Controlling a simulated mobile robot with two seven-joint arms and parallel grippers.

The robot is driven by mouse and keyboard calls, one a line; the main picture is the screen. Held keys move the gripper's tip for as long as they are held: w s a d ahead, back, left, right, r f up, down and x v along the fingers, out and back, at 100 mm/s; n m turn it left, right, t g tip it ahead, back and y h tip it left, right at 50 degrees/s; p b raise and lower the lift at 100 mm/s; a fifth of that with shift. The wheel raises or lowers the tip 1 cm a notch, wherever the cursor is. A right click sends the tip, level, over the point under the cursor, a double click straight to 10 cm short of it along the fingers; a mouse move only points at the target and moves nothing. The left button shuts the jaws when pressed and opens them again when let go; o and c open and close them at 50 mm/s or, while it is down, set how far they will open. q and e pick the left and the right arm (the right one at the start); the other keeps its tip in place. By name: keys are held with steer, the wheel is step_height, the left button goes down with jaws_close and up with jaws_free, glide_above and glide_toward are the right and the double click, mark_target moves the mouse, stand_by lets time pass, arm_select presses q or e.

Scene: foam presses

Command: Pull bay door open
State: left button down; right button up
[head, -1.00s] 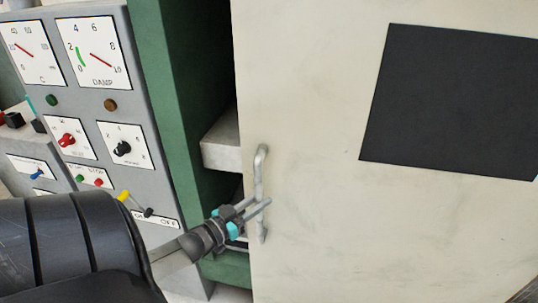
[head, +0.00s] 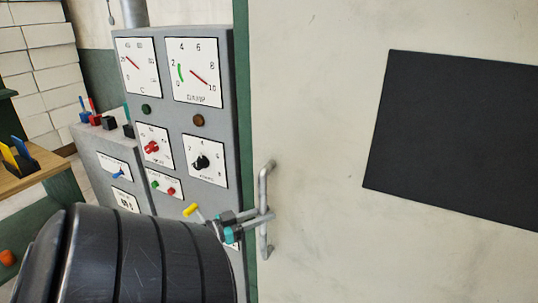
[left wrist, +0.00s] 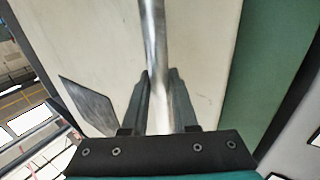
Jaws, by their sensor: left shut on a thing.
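The cream bay door (head: 315,60) with a dark square panel (head: 455,140) fills the right of the head view. Its upright grey bar handle (head: 264,188) is near the door's left edge. My left gripper (head: 262,218) is shut on the handle at its middle to lower part. In the left wrist view the handle (left wrist: 153,40) runs between the two fingers (left wrist: 160,100), with the door (left wrist: 100,40) behind it. My right gripper is not in view.
A grey control panel (head: 231,130) with gauges and knobs stands just left of the door. A lower switch box (head: 105,165) and a wooden shelf (head: 30,178) are further left. White bricks (head: 45,60) show behind.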

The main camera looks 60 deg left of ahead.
arm_select(q)
steer(key=shift+a+r, duration=0.1)
steer(key=c, duration=0.7)
jaws_free()
steer(key=shift+s, duration=0.1)
steer(key=s, duration=1.5)
